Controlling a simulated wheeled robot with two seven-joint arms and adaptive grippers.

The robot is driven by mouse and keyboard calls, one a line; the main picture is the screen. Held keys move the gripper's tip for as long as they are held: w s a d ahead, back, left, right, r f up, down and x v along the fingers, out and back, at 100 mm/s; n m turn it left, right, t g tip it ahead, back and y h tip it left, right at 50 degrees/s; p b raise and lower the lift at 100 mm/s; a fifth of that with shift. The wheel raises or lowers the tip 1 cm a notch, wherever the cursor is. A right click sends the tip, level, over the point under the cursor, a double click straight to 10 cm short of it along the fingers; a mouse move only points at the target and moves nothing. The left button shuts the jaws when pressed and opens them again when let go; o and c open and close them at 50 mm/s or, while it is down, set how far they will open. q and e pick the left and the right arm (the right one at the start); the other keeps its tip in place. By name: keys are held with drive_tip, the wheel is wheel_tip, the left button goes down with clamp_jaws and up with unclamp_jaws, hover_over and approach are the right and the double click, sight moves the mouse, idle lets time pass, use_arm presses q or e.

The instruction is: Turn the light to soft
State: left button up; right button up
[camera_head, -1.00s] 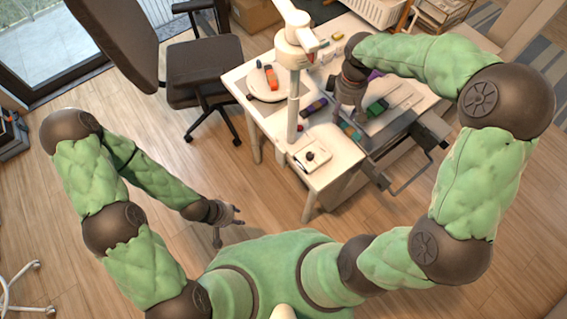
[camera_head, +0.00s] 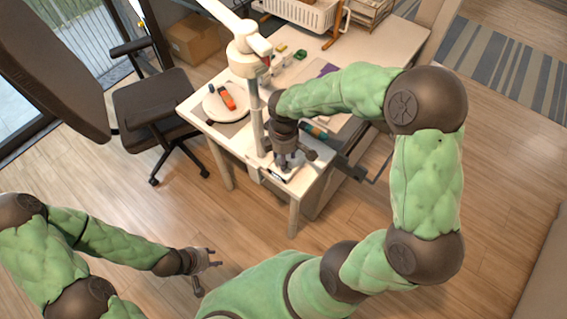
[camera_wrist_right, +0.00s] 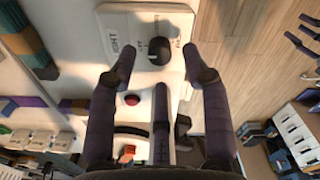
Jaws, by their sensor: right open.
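A white control box with a black knob (camera_wrist_right: 158,50) and partly readable lettering that looks like "LIGHT" shows in the right wrist view; its panel (camera_wrist_right: 120,32) lies below my right gripper. In the head view the box (camera_head: 284,175) is at the table's near corner, mostly covered by my right gripper (camera_head: 288,160). The right gripper (camera_wrist_right: 158,72) is open, its fingers spread either side of the knob with nothing between them; I cannot tell whether any finger touches it. My left gripper (camera_head: 212,268) is open and empty, low over the floor, away from the table.
A white lamp post (camera_head: 257,115) with a jointed head stands close to my right forearm. A round white dish (camera_head: 222,106) with an orange item sits at the table's left. A red button (camera_wrist_right: 131,99) is near the knob. An office chair (camera_head: 160,110) stands left.

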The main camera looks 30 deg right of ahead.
drive_tip(key=shift+f+b, duration=0.35)
drive_tip(key=shift+f, duration=1.1)
clamp_jaws()
